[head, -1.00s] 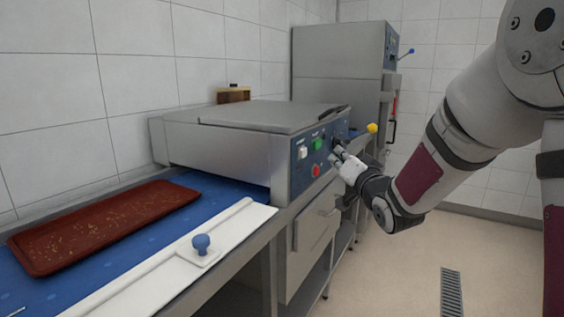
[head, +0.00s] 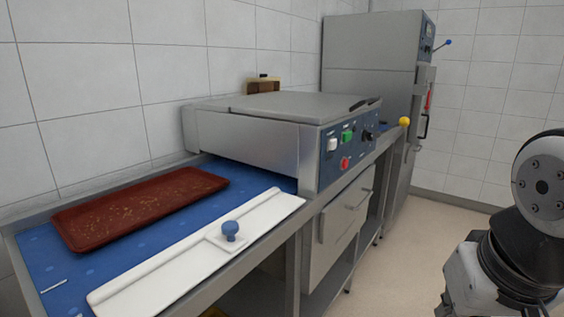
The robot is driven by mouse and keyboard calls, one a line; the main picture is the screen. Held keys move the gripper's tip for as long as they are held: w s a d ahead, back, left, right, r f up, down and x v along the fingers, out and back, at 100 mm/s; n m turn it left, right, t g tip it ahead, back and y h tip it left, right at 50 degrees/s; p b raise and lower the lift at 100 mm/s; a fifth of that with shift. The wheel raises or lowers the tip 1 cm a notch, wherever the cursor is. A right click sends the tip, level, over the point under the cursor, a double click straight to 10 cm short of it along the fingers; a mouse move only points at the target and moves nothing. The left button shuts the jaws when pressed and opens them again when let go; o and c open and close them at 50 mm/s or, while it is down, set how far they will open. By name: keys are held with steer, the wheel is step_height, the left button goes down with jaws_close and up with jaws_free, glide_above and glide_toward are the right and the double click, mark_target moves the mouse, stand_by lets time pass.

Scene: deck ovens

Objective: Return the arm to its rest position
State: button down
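My arm (head: 520,235) shows at the lower right of the head view, folded low and cut off by the picture's edges. My gripper is outside the view, so its fingers do not show. No part of the arm in view touches the oven (head: 270,130) or the counter.
The oven's panel has a white switch, green and red buttons and a dark knob (head: 369,136). A dark red tray (head: 140,203) lies on the blue surface (head: 60,275), beside a white board with a blue knob (head: 230,231). A tall steel cabinet (head: 368,70) stands behind. The floor (head: 425,235) looks clear.

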steer(key=s+a+f+n+g, duration=0.1)
steer(key=s+a+g, duration=0.15)
steer(key=s, duration=0.85)
step_height(320, 180, up, 22)
steer(key=t+p, duration=0.3)
steer(key=p, duration=1.7)
steer(key=shift+d+r+n+y+p, duration=0.2)
steer(key=shift+d+n+y+p, duration=0.1)
steer(key=shift+d+y+p, duration=0.1)
steer(key=shift+s, duration=0.1)
